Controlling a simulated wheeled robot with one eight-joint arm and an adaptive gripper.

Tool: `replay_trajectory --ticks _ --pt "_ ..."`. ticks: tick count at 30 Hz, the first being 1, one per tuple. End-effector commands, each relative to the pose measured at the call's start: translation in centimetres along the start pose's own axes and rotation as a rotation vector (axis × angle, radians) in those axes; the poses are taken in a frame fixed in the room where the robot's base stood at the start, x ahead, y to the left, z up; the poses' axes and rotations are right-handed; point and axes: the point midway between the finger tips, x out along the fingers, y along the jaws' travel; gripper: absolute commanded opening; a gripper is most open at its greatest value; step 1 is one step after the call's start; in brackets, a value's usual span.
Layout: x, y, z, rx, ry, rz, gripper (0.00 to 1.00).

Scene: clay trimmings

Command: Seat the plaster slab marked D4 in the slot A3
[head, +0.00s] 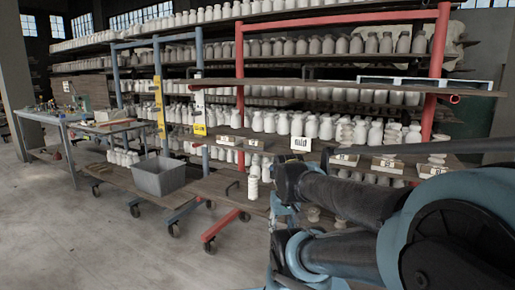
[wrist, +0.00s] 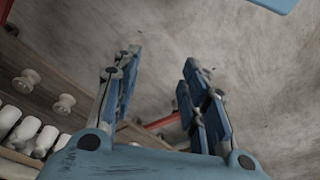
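My gripper (wrist: 160,85) is open in the wrist view, with its two blue fingers apart and nothing between them. Beyond the fingers is bare grey concrete floor. In the head view my arm crosses the lower right, and the fingers cannot be made out clearly. A white plate with dark marks (head: 299,144) stands upright on the rack's middle shelf; its marks are too small to read. Several low pale blocks sit along the same shelf edge, such as one left of the plate (head: 254,143) and one to its right (head: 388,165). I cannot tell which is slot A3.
Racks hold many white jars (head: 313,127). A red post (head: 240,95) and a shelf board (head: 350,83) bound the middle shelf. A grey bin (head: 158,177) sits on a low shelf. A workbench (head: 75,125) stands left. Floor at front left (head: 80,245) is clear.

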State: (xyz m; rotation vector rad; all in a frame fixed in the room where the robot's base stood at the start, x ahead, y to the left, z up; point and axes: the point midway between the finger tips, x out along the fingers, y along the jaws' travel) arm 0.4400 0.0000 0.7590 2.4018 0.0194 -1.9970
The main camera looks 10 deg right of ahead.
Motion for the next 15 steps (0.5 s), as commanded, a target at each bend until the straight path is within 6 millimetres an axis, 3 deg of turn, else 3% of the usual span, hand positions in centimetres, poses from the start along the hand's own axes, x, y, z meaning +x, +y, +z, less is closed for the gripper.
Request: replay_trajectory --ticks 8,15 --pt "-1.2 -0.4 0.1 -0.013 0.01 -0.023 0.38" --pt "-4.2 -1.9 -4.8 -0.103 0.022 -0.156 0.38"
